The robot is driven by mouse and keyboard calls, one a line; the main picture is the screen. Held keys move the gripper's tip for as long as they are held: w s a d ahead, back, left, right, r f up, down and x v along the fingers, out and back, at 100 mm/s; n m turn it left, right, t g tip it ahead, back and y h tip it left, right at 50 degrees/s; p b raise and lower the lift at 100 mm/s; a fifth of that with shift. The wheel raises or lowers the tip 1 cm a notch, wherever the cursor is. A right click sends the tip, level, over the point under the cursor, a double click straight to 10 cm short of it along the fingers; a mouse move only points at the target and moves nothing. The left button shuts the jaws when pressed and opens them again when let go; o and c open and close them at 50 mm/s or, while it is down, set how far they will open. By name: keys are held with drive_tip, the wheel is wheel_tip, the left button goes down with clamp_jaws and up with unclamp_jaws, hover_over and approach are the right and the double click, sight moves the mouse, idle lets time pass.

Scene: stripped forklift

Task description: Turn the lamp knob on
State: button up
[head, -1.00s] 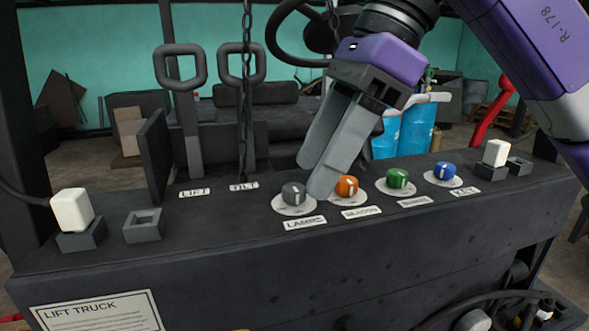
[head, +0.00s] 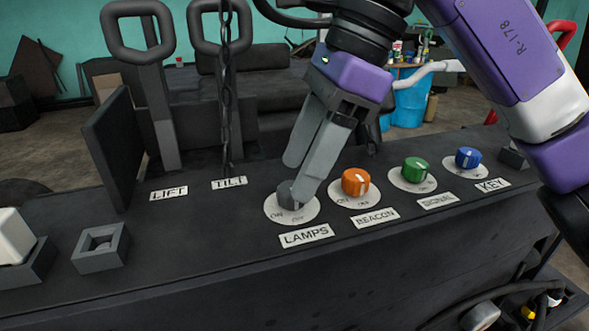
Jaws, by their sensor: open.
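The grey lamp knob (head: 287,196) sits on a pale round dial marked ON and OFF, above the LAMPS label (head: 306,235) on the dark panel. My gripper (head: 296,184) points down at this knob, its fingertips at the knob's height and overlapping it in the picture. The jaws are open, with one finger in front of the knob's right part. The fingers hide much of the knob, including its pointer mark. I cannot tell whether they touch it.
The orange BEACON knob (head: 355,182) is close on the right, then the green SIGNAL knob (head: 416,169) and the blue KEY knob (head: 468,158). The LIFT lever (head: 158,100) and TILT lever (head: 226,100) stand behind, with a hanging chain. A white block (head: 12,237) sits at the left.

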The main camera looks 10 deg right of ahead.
drive_tip(key=shift+x, duration=1.25)
clamp_jaws()
